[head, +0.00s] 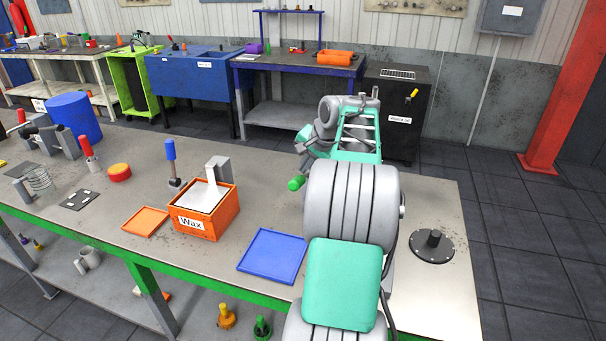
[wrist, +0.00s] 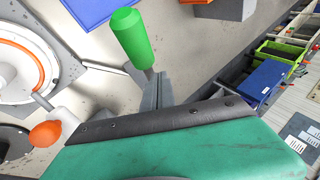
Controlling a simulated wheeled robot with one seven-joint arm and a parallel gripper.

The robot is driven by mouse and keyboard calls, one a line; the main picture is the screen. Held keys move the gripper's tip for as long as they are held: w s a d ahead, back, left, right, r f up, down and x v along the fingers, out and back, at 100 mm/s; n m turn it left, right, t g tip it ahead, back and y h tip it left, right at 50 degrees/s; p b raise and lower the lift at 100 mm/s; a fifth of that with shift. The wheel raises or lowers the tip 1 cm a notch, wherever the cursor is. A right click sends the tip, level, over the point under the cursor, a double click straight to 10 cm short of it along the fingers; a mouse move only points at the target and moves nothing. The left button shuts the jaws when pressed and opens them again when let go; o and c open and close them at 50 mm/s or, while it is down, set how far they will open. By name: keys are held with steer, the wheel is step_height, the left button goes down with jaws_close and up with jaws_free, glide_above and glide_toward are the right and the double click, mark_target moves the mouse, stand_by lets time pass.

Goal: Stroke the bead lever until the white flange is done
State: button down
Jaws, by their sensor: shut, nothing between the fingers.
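A lever with a green handle (wrist: 132,38), which I take for the bead lever, stands just beyond my fingertips in the wrist view. Its handle (head: 296,183) also shows beside my arm in the head view. My gripper (wrist: 158,82) is shut and empty, close to the foot of the handle; I cannot tell whether they touch. The white flange (wrist: 12,62) is at the left of the wrist view, cut by the frame edge, with an orange ring on its face. My arm hides it in the head view.
An orange knob (wrist: 45,134) is near the flange. A blue tray (head: 272,257), an orange Wax box (head: 207,218) and a blue-handled lever (head: 170,152) stand left of my arm. A dark round flange (head: 432,248) lies at the right. The bench around it is bare.

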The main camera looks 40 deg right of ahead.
mark_target(304, 176)
steer(key=shift+s+a+f+b, duration=0.15)
steer(key=shift+a+f+b, duration=0.1)
steer(key=shift+f+b, duration=0.5)
steer(key=shift+s+a+f+b, duration=0.1)
steer(key=shift+a+f+b, duration=0.15)
steer(key=shift+f+b, duration=0.5)
stand_by(1.3)
steer(key=shift+p, duration=0.3)
steer(key=shift+w+d+r+p, duration=0.15)
steer(key=shift+d+r+p, duration=0.1)
steer(key=shift+r+p, duration=0.7)
steer(key=shift+w+d+r+p, duration=0.1)
steer(key=shift+d+r+p, duration=0.2)
steer(key=shift+r+p, duration=0.65)
steer(key=shift+w+d+r+p, duration=0.2)
steer(key=shift+r+p, duration=0.3)
steer(key=shift+p, duration=0.8)
steer(key=r+p, duration=0.2)
steer(key=p, duration=0.1)
steer(key=shift+w+d+r, duration=0.1)
steer(key=shift+d+r, duration=0.2)
steer(key=shift+d, duration=0.1)
steer(key=shift+w+d+r, duration=0.1)
steer(key=shift+d+r, duration=0.1)
steer(key=shift+r, duration=0.35)
steer(key=shift+w+d+r, duration=0.1)
steer(key=shift+d+r, duration=0.1)
steer(key=shift+r, duration=0.3)
